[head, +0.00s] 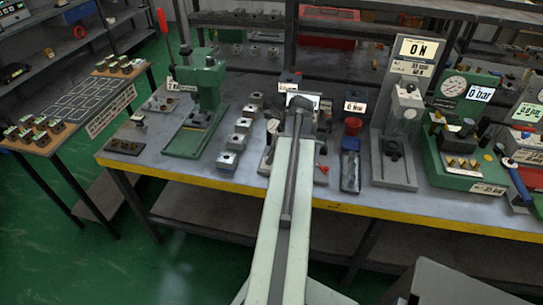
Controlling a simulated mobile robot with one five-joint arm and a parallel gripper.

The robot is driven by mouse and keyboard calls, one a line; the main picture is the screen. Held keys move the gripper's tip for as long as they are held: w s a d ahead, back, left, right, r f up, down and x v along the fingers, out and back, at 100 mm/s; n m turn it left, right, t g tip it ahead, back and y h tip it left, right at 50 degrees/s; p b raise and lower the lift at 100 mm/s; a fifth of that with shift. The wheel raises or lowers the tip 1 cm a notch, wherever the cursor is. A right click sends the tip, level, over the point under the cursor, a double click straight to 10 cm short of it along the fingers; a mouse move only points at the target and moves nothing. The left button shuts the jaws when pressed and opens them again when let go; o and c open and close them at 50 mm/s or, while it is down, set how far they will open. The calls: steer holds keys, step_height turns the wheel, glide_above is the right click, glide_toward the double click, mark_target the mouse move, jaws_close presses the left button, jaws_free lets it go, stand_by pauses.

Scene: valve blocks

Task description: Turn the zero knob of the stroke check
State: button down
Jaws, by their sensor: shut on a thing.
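My arm reaches from the bottom middle to the workbench, and my gripper (299,104) is at its far end, over the stroke check. The stroke check (270,157) stands mostly behind my arm. Its round dial (272,126) shows just left of my arm. A pale display plate (315,98) shows behind the gripper. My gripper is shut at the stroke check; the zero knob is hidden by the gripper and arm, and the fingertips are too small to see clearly.
A green press (208,82) and a row of grey blocks (235,142) stand to the left. A red-topped unit (352,128), a tall grey force stand (405,110) and a green pressure station (452,140) stand to the right. The bench has a yellow front edge (390,217).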

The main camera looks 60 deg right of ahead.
steer(key=n, duration=0.1)
steer(key=n+g+y, duration=0.1)
steer(key=n, duration=0.3)
steer(key=shift+w+d+y, duration=0.2)
steer(key=shift+d+y, duration=0.1)
steer(key=shift+d, duration=0.05)
steer(key=n+g, duration=0.1)
steer(key=n, duration=0.1)
steer(key=n+g, duration=0.1)
steer(key=n, duration=0.2)
steer(key=shift+w+y, duration=0.1)
steer(key=shift+y, duration=0.3)
steer(key=shift+n, duration=0.4)
steer(key=c, duration=1.1)
jaws_free()
steer(key=p+v, duration=0.7)
steer(key=shift+d+r, duration=0.2)
steer(key=shift+r, duration=0.2)
